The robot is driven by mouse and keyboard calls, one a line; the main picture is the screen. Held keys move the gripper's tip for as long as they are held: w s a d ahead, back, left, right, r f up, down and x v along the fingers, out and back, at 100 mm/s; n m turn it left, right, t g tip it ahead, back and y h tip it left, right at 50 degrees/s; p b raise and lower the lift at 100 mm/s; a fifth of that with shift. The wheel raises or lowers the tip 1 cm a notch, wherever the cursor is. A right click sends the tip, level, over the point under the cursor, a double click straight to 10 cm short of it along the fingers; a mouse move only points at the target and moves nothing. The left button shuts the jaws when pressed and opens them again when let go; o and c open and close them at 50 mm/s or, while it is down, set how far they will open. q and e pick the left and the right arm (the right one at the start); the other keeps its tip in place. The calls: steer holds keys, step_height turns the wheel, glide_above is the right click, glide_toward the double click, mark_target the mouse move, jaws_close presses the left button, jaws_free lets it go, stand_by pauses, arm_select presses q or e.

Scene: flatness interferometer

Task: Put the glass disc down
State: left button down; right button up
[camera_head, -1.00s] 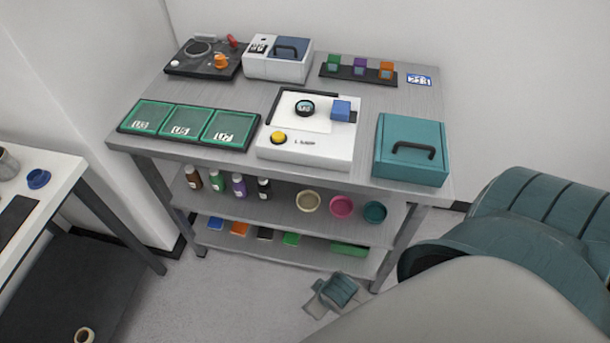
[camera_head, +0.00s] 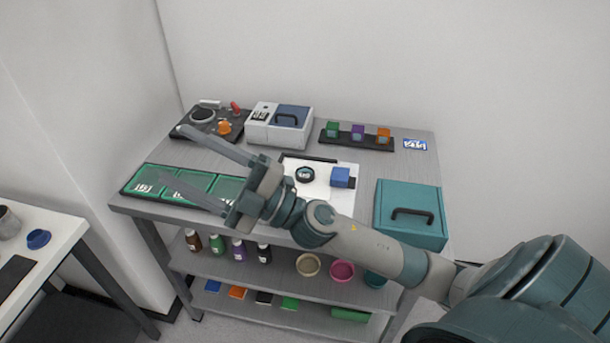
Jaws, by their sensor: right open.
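A small round disc with a dark rim and a pale labelled centre (camera_head: 305,174) lies on the white flat instrument (camera_head: 318,193) in the middle of the bench top; I take it to be the glass disc. My right gripper (camera_head: 170,154) reaches in from the right, its two long fingers spread wide and pointing left above the green trays. Nothing shows between the fingers. The disc is to the right of the gripper and apart from it. My right arm hides the front of the instrument. My left gripper is out of view.
Three green trays (camera_head: 190,185) lie at the left, partly behind the fingers. A teal box (camera_head: 411,232) stands at the right. A black device (camera_head: 190,127), a white-and-blue box (camera_head: 272,137) and a rack of coloured blocks (camera_head: 357,143) line the back.

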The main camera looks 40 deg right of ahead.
steer(key=s+a+f+n+g+y, duration=0.1)
steer(key=s+a+f+n+g, duration=0.3)
steer(key=n+g, duration=0.85)
steer(key=w+d+f+n+g+h, duration=0.1)
steer(key=w+d+f+n+h, duration=0.2)
steer(key=d+f+h, duration=0.35)
steer(key=w+d+m+h, duration=0.2)
steer(key=d+h, duration=0.4)
steer(key=d, duration=0.8)
steer(key=w+d+m+h, duration=0.2)
steer(key=d+h, duration=0.4)
steer(key=d, duration=0.8)
steer(key=shift+w+r+t, duration=0.15)
steer(key=shift+r+t, duration=0.25)
steer(key=shift+t, duration=0.05)
steer(key=shift+m, duration=0.25)
